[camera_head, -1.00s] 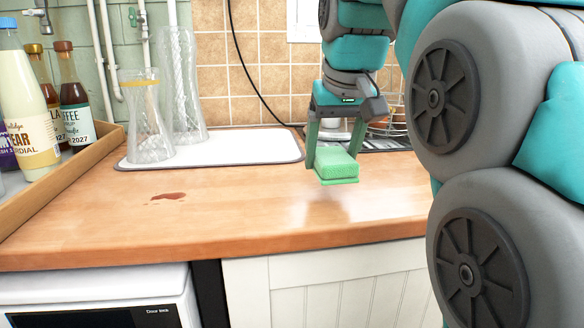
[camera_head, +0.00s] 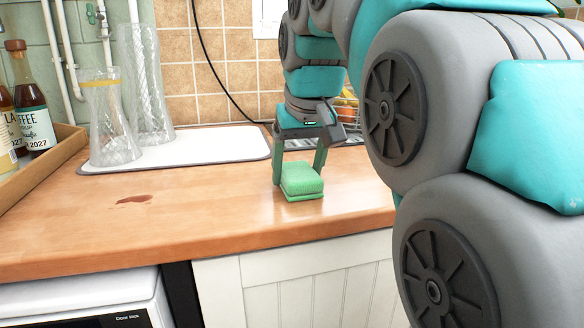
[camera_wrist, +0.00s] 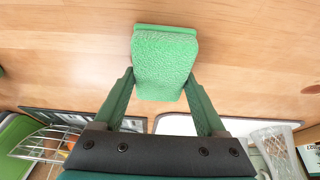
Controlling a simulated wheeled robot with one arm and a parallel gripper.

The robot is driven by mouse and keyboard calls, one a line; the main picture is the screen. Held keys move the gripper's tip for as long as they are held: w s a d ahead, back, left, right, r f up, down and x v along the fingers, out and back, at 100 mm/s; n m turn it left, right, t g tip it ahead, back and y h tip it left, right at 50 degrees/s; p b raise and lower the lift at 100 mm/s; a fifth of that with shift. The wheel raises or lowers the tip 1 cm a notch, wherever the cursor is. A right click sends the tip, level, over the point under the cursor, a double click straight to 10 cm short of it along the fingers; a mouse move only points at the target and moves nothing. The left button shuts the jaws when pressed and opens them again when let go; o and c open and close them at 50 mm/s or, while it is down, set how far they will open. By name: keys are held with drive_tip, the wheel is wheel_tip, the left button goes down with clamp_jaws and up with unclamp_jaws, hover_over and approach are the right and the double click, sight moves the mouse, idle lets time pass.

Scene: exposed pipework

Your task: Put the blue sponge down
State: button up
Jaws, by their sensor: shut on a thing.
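The sponge (camera_head: 302,182) is green in these pictures, not blue; it is a block with a thin darker green layer. My gripper (camera_head: 298,172) points down with one finger on each side of the sponge and is shut on it. The sponge is low over the wooden counter (camera_head: 220,215), close to its front edge; I cannot tell if it touches the wood. In the wrist view, the sponge (camera_wrist: 165,62) sits between the fingertips (camera_wrist: 161,80) and sticks out beyond them.
A dark red-brown spill (camera_head: 133,199) lies on the counter to the left. Glass vases (camera_head: 112,125) stand on a white mat (camera_head: 215,153) behind. A wooden tray (camera_head: 62,150) with bottles is at far left. A wire rack (camera_wrist: 45,143) is behind the gripper. Counter between spill and sponge is clear.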

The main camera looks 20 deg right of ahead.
sight(303, 176)
drive_tip(key=o, duration=1.1)
drive_tip(key=shift+f, duration=0.1)
drive_tip(key=shift+o, duration=0.2)
drive_tip(key=shift+r, duration=0.4)
drive_tip(key=shift+v, duration=3.55)
drive_tip(key=shift+s, duration=0.1)
